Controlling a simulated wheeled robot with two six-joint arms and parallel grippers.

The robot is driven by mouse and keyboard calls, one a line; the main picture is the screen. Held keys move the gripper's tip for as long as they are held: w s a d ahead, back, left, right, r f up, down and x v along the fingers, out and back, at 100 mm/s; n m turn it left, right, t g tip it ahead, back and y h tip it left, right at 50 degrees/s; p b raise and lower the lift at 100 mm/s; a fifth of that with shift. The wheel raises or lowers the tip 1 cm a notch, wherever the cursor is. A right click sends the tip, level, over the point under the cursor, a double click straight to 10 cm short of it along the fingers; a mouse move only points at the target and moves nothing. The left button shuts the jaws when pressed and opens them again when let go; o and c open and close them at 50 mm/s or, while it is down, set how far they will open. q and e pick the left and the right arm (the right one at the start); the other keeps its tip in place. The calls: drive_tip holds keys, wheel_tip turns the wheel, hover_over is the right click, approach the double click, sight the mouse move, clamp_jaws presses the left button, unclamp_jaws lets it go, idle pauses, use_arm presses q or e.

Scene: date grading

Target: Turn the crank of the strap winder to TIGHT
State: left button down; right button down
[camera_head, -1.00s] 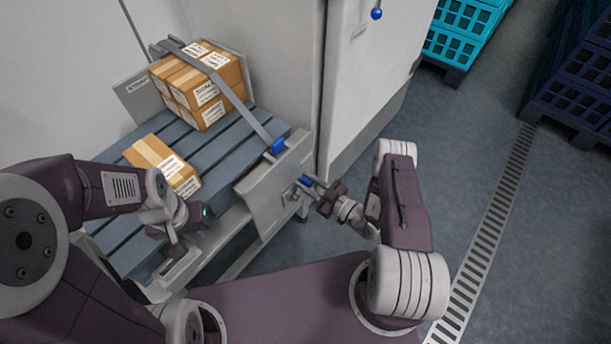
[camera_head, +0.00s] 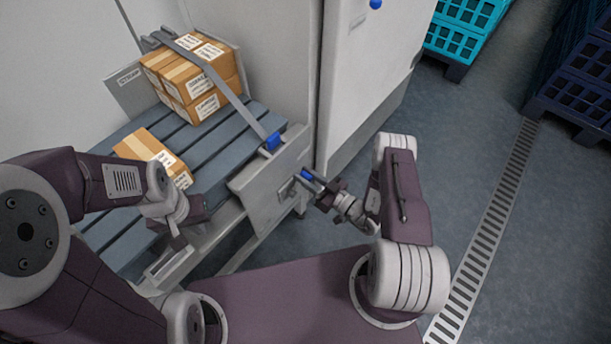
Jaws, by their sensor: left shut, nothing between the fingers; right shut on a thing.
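The strap winder shows as a grey upright plate (camera_head: 268,188) at the front right end of the slatted platform. Its crank has a blue handle (camera_head: 307,174) on the plate's right side. My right gripper (camera_head: 315,183) is shut on the crank's handle; its fingers are small in this view and partly hide the crank. My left gripper (camera_head: 200,212) is shut and empty over the platform's near edge. I cannot read any TIGHT mark.
A single carton (camera_head: 152,153) lies loose on the slatted platform (camera_head: 232,150), close to my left gripper. A white cabinet (camera_head: 365,75) stands behind the winder. Turquoise crates (camera_head: 462,38) and dark blue crates (camera_head: 580,90) stand at the back right. The floor right of my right arm is clear.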

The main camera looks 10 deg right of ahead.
use_arm(q)
drive_tip(key=shift+f, duration=0.1)
use_arm(e)
drive_tip(key=shift+d+f, duration=0.1)
drive_tip(key=shift+f, duration=0.3)
drive_tip(key=c, duration=1.2)
unclamp_jaws()
use_arm(q)
drive_tip(key=shift+w+d, duration=0.1)
drive_tip(key=shift+d, duration=0.05)
use_arm(e)
drive_tip(key=shift+d, duration=0.1)
drive_tip(key=shift+r, duration=0.1)
use_arm(q)
wheel_tip(320, 180, up, 2)
drive_tip(key=shift+r+p, duration=0.1)
drive_tip(key=shift+p, duration=0.95)
use_arm(e)
drive_tip(key=v, duration=0.9)
